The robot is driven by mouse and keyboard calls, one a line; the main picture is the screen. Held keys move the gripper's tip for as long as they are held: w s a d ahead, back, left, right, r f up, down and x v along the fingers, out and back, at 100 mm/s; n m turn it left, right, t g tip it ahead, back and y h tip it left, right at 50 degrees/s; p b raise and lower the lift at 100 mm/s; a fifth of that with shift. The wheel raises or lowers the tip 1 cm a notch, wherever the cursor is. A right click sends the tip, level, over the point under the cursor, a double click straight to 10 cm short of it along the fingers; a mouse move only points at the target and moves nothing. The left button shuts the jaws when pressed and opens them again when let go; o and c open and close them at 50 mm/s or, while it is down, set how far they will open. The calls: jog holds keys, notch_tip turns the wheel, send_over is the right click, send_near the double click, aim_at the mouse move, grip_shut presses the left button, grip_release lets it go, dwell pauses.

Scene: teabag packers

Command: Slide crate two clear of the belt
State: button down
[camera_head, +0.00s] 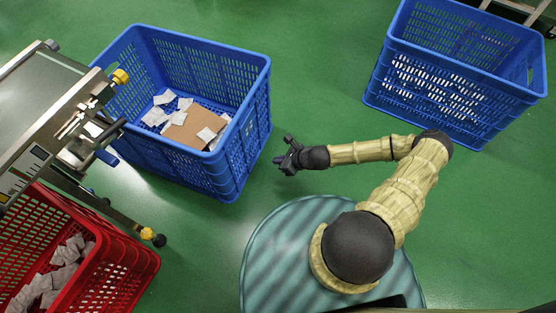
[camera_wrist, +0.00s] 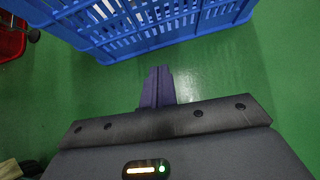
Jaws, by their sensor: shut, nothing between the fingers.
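A blue crate (camera_head: 262,100) with a brown cardboard piece (camera_head: 187,130) and several white teabags (camera_head: 165,98) in it stands on the floor at the end of the belt (camera_head: 32,82). Its left side is close to the belt's end frame; I cannot tell if they touch. My gripper (camera_head: 279,161) is shut and empty, just right of this crate's near right side, with a small gap. In the wrist view my closed fingers (camera_wrist: 158,88) point at the lower edge of the blue crate wall (camera_wrist: 150,30). No number shows on any crate.
A second blue crate (camera_head: 455,70), seemingly empty, stands at the upper right. A red crate (camera_head: 120,275) with teabags stands at the lower left under the belt frame; its corner shows in the wrist view (camera_wrist: 10,40). Green floor (camera_head: 320,70) is clear between the blue crates.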

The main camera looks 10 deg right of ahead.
aim_at(252, 157)
jog(key=b+x, duration=0.2)
jog(key=x, duration=0.1)
jog(key=b+x, duration=0.2)
jog(key=x, duration=0.1)
jog(key=a+r+b+x, duration=0.1)
jog(key=b+x, duration=0.1)
jog(key=x, duration=0.1)
jog(key=shift+w+a+f, duration=0.1)
jog(key=shift+w+a, duration=0.1)
jog(key=shift+w, duration=0.35)
jog(key=shift+w+a, duration=0.3)
jog(key=shift+a, duration=0.05)
jog(key=shift+r, duration=0.25)
jog(key=shift+w, duration=0.1)
